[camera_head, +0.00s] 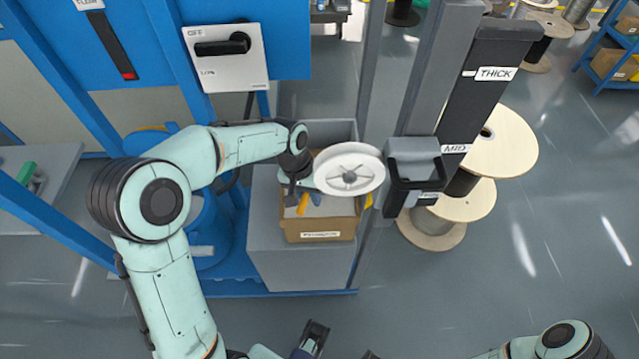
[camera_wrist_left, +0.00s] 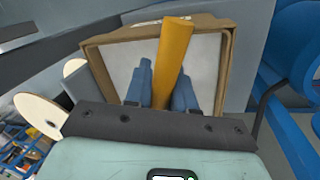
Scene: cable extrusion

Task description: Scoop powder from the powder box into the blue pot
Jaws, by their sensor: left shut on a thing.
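The powder box (camera_head: 318,236) is an open cardboard box with a label, on a grey stand in the middle of the head view. Pale powder (camera_wrist_left: 205,70) shows inside it in the wrist view, where the box rim (camera_wrist_left: 232,60) is seen too. My left gripper (camera_head: 303,197) is over the box. In the wrist view its blue fingers (camera_wrist_left: 162,88) are shut on an orange handle (camera_wrist_left: 173,55); the handle's far end points into the box, and no scoop bowl can be made out. A blue rounded vessel (camera_head: 208,235), likely the blue pot, stands left of the stand, partly behind my arm.
A white round spool-like disc (camera_head: 349,168) is close beside the gripper and covers the box's back right. Grey and black posts (camera_head: 435,75) with labels stand to the right. Large wooden reels (camera_head: 503,143) are beyond them. A blue frame (camera_head: 250,288) edges the left and front.

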